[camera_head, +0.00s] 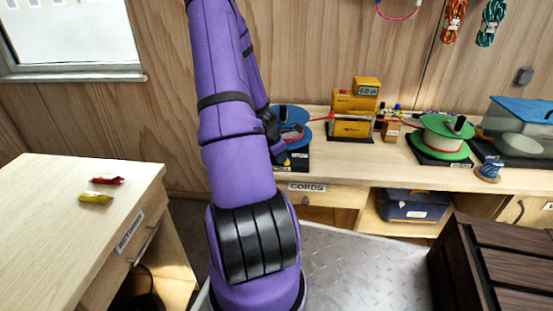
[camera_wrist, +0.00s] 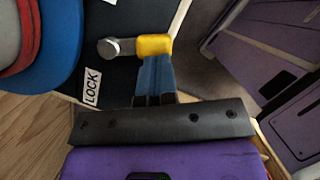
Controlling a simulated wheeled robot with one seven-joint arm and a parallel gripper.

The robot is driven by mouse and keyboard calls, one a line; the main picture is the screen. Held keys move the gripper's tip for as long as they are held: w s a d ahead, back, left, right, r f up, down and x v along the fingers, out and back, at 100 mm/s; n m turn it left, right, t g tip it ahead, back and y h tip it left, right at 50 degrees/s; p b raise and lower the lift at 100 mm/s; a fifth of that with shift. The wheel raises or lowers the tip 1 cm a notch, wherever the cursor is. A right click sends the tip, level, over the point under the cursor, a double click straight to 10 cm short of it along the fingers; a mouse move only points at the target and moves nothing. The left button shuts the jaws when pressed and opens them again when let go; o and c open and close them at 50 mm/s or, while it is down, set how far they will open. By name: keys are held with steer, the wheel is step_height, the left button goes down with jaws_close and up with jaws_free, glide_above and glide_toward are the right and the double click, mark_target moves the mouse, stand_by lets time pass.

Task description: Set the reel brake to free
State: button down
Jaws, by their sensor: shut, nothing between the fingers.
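The blue reel (camera_head: 297,113) sits on a dark base on the back bench, partly hidden behind my arm. Its edge also shows at the upper left of the wrist view (camera_wrist: 66,55). The brake lever is a grey metal pivot (camera_wrist: 112,47) with a yellow grip (camera_wrist: 154,46), pointing right in the wrist view. A white LOCK label (camera_wrist: 92,88) is on the base below the pivot. My gripper (camera_wrist: 153,66) is shut and empty, its blue fingers right at the yellow grip. I cannot tell whether they touch. No FREE label can be seen.
A yellow device (camera_head: 354,108) stands right of the blue reel, with a red cord beside it. A green reel (camera_head: 440,138) is farther right. A table (camera_head: 60,230) with two small packets is at left. A dark wooden crate (camera_head: 490,265) is at lower right.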

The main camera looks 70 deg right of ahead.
steer(key=shift+s, duration=0.2)
steer(key=shift+d, duration=0.1)
stand_by(0.4)
steer(key=shift+w+d, duration=0.35)
steer(key=shift+d, duration=0.35)
steer(key=shift+w, duration=0.1)
steer(key=shift+w+a, duration=0.25)
steer(key=shift+w, duration=0.05)
steer(key=w+a+r, duration=0.4)
steer(key=a+r, duration=0.1)
steer(key=r, duration=0.4)
steer(key=shift+w+r, duration=0.15)
steer(key=shift+w, duration=0.1)
